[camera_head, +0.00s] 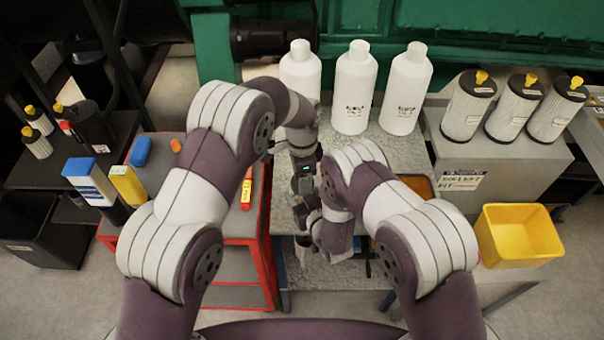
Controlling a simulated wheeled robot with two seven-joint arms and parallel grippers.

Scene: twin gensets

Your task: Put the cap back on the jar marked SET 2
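No jar with a readable SET 2 mark shows, and I cannot pick out a loose cap; my arms cover the middle of the work surface. My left gripper (306,212) points down over the grey speckled table (402,150), its fingers too small and dark to read. My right gripper (318,228) is close beside it, mostly hidden behind its own wrist. I cannot tell whether either holds anything. Three white capped bottles (352,92) stand upright at the back of the table; the middle one has small dark print that I cannot read.
Several pale canisters with yellow tops (513,108) stand on a grey cabinet (545,165) at right. A yellow bin (517,236) is in front of it. A red-framed cart (240,283) is left of the table. A black bin (38,232) is far left. Green machinery (450,55) stands behind.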

